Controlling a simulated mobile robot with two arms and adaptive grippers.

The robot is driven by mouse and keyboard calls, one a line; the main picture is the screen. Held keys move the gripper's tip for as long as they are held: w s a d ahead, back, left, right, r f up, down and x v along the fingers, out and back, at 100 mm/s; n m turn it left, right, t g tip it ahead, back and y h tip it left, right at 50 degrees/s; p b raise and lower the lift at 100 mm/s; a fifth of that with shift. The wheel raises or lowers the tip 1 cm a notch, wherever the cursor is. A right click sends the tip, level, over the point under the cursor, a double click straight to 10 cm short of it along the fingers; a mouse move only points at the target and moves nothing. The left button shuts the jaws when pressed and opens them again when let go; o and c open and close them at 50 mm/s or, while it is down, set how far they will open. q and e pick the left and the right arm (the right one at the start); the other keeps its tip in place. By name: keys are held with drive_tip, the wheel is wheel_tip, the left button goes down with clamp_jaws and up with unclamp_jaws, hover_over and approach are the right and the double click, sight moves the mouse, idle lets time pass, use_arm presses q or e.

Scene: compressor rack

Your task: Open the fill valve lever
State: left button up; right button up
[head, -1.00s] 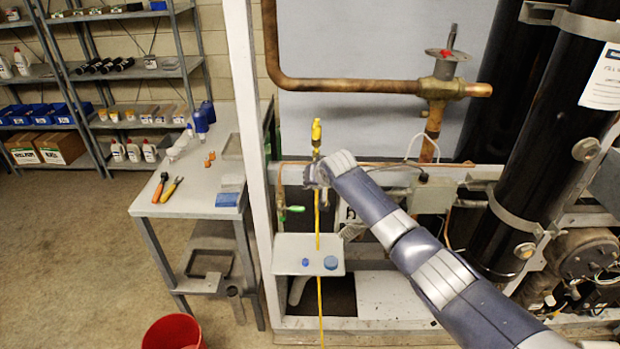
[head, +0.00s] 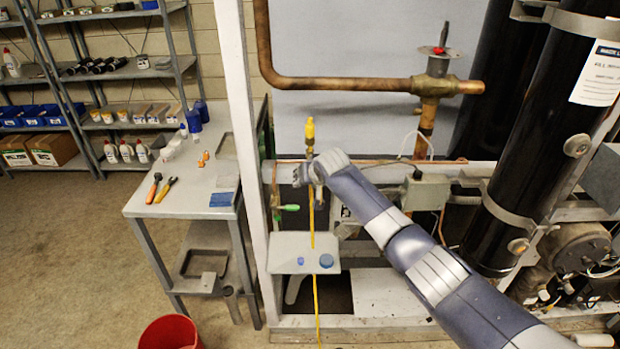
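A small valve with a green lever (head: 290,208) sits on the thin copper line just right of the white post, and the lever points to the right. I cannot tell for sure that it is the fill valve. A yellow hose fitting (head: 309,132) stands upright above, and its yellow hose (head: 317,290) runs down past the small shelf. My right gripper (head: 301,178) is above the green lever and beside the hose, apart from the lever as far as I can see. Its fingers are small and partly hidden by the hand. My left gripper is out of view.
A small white shelf (head: 285,268) with blue caps is below the lever. The white post (head: 244,150) is close on the left. A red-marked valve (head: 437,75) sits on the thick copper pipe. A workbench (head: 160,205) with tools and a red bucket (head: 170,333) are left.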

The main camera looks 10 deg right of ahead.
drive_tip(key=v, duration=1.1)
drive_tip(key=shift+s+r, duration=0.3)
drive_tip(key=s+d+f+g+b, duration=0.1)
drive_tip(key=s+d+f, duration=0.15)
drive_tip(key=f, duration=0.85)
drive_tip(key=s+d+f+g+b, duration=0.1)
drive_tip(key=s+f, duration=0.3)
drive_tip(key=f, duration=0.8)
drive_tip(key=s+d+f+g+b, duration=0.1)
drive_tip(key=s+f, duration=0.2)
drive_tip(key=f, duration=0.8)
drive_tip(key=s+d+f+n+g+h, duration=0.1)
drive_tip(key=s+d+f+g, duration=0.15)
drive_tip(key=s+f, duration=1.5)
drive_tip(key=s+f+g+b, duration=0.1)
drive_tip(key=s+f, duration=0.4)
drive_tip(key=s, duration=0.7)
drive_tip(key=s+f+n+g+b, duration=0.1)
drive_tip(key=s+f, duration=0.5)
drive_tip(key=s, duration=0.6)
drive_tip(key=s+d+f+n+g+b, duration=0.1)
drive_tip(key=s+f, duration=0.5)
drive_tip(key=s, duration=0.7)
